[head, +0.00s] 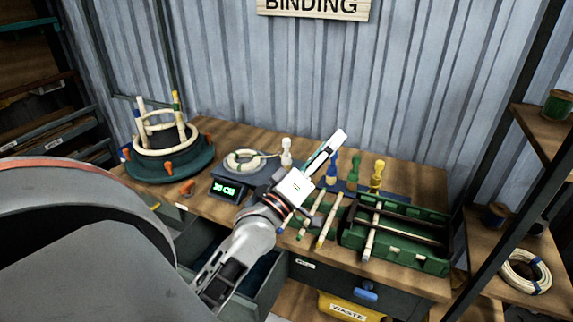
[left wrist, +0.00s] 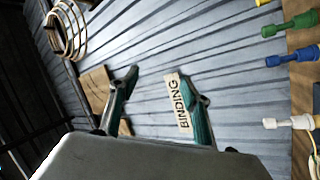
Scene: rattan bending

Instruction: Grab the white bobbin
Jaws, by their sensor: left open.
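The white bobbin (head: 286,152) stands upright at the back of the workbench, left of the other bobbins. It also shows in the left wrist view at the right edge (left wrist: 290,123), outside the space between the fingers. My left gripper (head: 326,152) reaches over the bench, its fingers pointing up and right, to the right of the white bobbin and apart from it. In the left wrist view the two teal fingers (left wrist: 160,95) are spread with nothing between them. My right gripper is in neither view.
Blue (head: 331,168), green (head: 354,174) and yellow (head: 377,175) bobbins stand in a row right of the white one. A scale (head: 229,189) with a rattan coil, a green rack (head: 430,262) with sticks and a round bending form (head: 150,172) occupy the bench. A shelf stands right.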

